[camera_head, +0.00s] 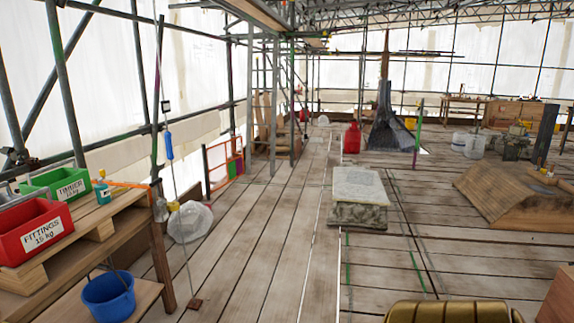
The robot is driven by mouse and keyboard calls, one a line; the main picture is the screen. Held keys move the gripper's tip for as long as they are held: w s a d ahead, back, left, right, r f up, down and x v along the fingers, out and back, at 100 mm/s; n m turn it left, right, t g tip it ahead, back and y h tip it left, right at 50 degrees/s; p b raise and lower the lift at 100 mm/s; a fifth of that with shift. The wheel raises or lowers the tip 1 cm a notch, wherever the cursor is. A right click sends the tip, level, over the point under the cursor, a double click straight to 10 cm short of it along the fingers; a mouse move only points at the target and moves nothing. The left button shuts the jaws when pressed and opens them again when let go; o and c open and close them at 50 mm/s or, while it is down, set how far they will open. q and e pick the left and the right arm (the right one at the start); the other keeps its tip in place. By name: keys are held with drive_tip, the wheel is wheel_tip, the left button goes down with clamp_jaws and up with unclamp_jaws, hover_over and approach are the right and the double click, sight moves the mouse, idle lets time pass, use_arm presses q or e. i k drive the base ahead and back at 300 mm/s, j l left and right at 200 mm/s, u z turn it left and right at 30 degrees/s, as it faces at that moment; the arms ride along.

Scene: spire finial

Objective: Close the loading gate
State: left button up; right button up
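An orange-framed barrier (223,158), which looks like the loading gate, stands at the left edge of the deck in the middle distance. It has upright bars and small coloured panels at its far end. It stands between a dark post on its near side and the scaffold uprights beyond. It is small in the view, and I cannot tell whether it is latched or stands ajar. Neither of my grippers is in view.
A slab stack (358,197) stands mid-deck. Planks left of it are mostly clear, with a thin pole (180,235) near the bench.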

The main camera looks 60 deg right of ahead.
sight(232, 171)
drive_tip(key=z, duration=1.55)
drive_tip(key=i+z, duration=0.1)
drive_tip(key=i, duration=0.25)
drive_tip(key=i+l+z, duration=0.2)
drive_tip(key=i, duration=7.55)
drive_tip(key=i+u, duration=0.3)
drive_tip(key=i, duration=0.15)
drive_tip(key=i+l+u, duration=0.3)
drive_tip(key=i, duration=0.2)
drive_tip(key=i+l+u, duration=0.35)
drive_tip(key=i+j, duration=0.1)
